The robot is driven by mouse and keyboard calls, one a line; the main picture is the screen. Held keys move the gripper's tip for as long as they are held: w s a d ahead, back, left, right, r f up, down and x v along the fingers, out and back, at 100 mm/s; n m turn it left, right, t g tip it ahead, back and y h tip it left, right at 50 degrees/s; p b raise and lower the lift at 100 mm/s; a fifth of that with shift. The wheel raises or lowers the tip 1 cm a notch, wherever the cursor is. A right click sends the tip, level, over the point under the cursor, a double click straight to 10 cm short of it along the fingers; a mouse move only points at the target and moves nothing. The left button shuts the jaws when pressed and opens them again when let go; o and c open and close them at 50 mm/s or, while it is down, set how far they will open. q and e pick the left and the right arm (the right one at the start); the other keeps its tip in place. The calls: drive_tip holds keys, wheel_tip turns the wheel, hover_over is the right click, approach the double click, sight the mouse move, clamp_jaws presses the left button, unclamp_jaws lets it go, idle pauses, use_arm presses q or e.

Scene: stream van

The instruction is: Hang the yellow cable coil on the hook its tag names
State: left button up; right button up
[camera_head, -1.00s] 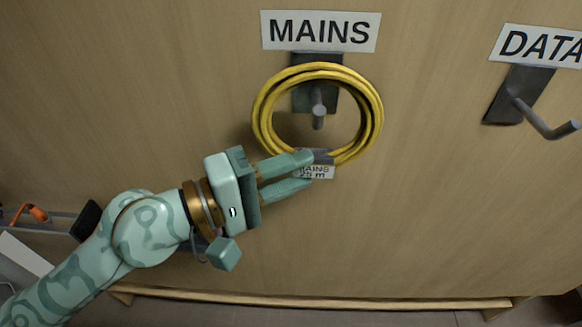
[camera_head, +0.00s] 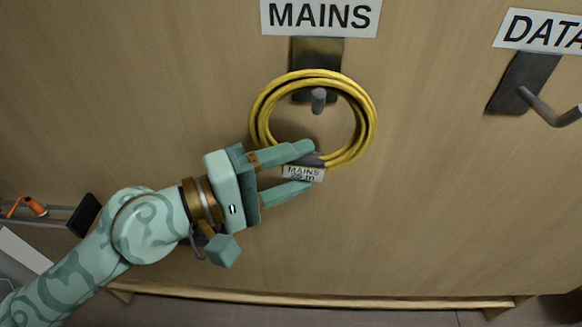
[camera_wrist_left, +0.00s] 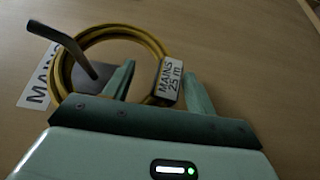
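The yellow cable coil (camera_head: 262,100) is around the peg of the hook (camera_head: 318,100) under the MAINS sign (camera_head: 320,15). In the left wrist view the peg (camera_wrist_left: 78,50) passes in front of the coil (camera_wrist_left: 125,32). I cannot tell whether the coil's top rests on the peg. The coil's tag (camera_head: 303,173) reads MAINS 25 m and shows in the left wrist view (camera_wrist_left: 170,80). My left gripper (camera_head: 311,166) is open at the coil's lower edge, its fingers spread either side of the tag, with a gap visible. My right gripper is not in view.
The DATA hook (camera_head: 535,95) stands to the right under its own sign (camera_head: 542,31). Both are on a wooden panel (camera_head: 440,200), bare below the hooks. An orange-handled item (camera_head: 30,206) lies at the far left.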

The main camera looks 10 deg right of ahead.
use_arm(q)
drive_tip(key=shift+f, duration=0.1)
drive_tip(key=b+v, duration=0.5)
drive_tip(key=v, duration=0.9)
drive_tip(key=s+a+p, duration=0.4)
drive_tip(key=s+p, duration=0.4)
drive_tip(key=p, duration=0.2)
drive_tip(key=shift+a, duration=0.2)
drive_tip(key=shift+s, duration=0.1)
